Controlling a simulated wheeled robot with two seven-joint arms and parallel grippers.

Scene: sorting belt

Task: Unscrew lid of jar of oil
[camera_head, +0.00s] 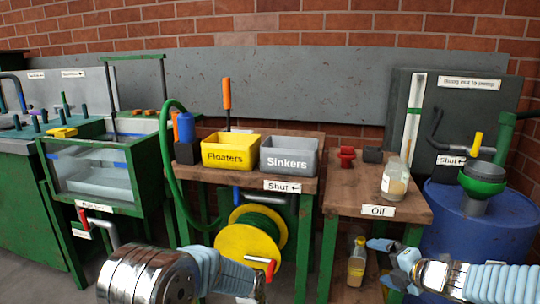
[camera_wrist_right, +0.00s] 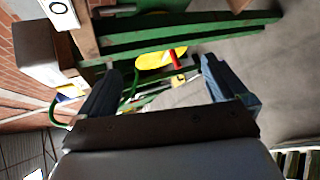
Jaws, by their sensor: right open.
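The jar of oil (camera_head: 394,182) is clear glass with pale amber contents. It stands upright on the right part of the wooden bench, behind the "Oil" label (camera_head: 377,211). My left arm reaches in at the bottom; only a dark bit of the left gripper (camera_head: 261,290) shows at the lower edge.
A yellow bottle (camera_head: 356,262) stands under the bench near my right gripper. A yellow hose reel (camera_head: 245,257) is below the yellow Floaters bin (camera_head: 229,155) and grey Sinkers bin (camera_head: 289,162). A red knob (camera_head: 346,157) sits left of the jar, a blue barrel (camera_head: 455,210) right.

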